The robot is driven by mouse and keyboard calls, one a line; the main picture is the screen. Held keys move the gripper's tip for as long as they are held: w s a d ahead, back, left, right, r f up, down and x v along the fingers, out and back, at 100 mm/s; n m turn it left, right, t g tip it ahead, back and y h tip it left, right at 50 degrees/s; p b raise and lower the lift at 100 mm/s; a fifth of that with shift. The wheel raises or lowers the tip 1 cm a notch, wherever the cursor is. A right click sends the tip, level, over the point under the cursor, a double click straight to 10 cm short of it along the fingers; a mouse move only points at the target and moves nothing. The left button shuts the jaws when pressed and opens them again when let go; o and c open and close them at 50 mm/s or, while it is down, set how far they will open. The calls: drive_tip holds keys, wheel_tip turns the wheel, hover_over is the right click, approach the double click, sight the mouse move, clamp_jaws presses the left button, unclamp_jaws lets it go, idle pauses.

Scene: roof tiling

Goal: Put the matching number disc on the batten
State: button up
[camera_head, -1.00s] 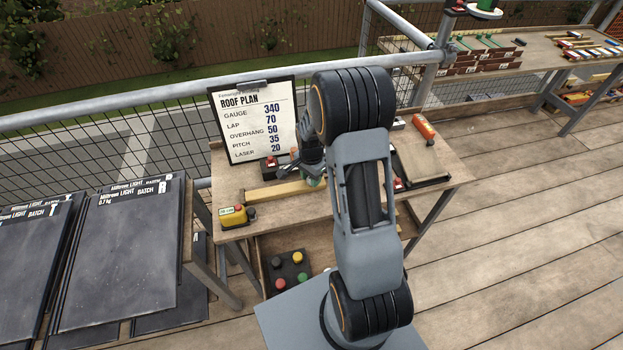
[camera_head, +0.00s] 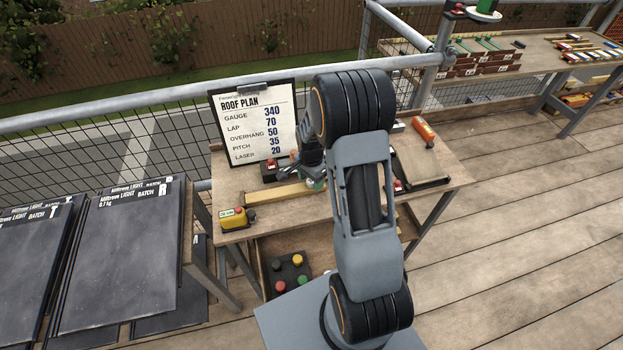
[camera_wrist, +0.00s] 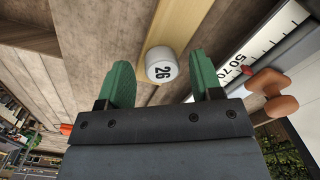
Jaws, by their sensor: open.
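A white disc (camera_wrist: 161,65) with a dark number that looks like 26 shows in the wrist view. It lies at the pale wooden batten (camera_wrist: 178,22), between and just beyond the two green fingertips. My gripper (camera_wrist: 161,75) is open, with one finger to each side of the disc and gaps between. I cannot tell whether any finger touches it. In the head view the batten (camera_head: 278,194) lies across the workbench, and a green bit of my gripper (camera_head: 316,184) is at its right end. My arm hides the disc there.
The roof plan board (camera_head: 255,125) stands behind the batten on the workbench (camera_head: 285,220). A yellow box (camera_head: 233,217) sits at the batten's left end. An orange tool (camera_head: 424,130) lies at the back right. The wrist view shows a numbered scale (camera_wrist: 265,45) right of the disc.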

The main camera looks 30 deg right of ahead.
wheel_tip(320, 180, up, 19)
drive_tip(key=s+a+n+t+p, duration=0.1)
drive_tip(key=s+a+n+p, duration=0.15)
drive_tip(key=p, duration=0.55)
drive_tip(key=s+a+r+n+t, duration=0.2)
drive_tip(key=s+a+r+n, duration=0.1)
drive_tip(key=s+r+n, duration=0.2)
drive_tip(key=s+a+r+n+t, duration=0.1)
drive_tip(key=s+a+r+n, duration=0.2)
drive_tip(key=s+r+n, duration=0.3)
drive_tip(key=s+r, duration=0.1)
drive_tip(key=s, duration=0.1)
drive_tip(key=shift+s+a+t, duration=0.4)
drive_tip(key=shift+n, duration=0.25)
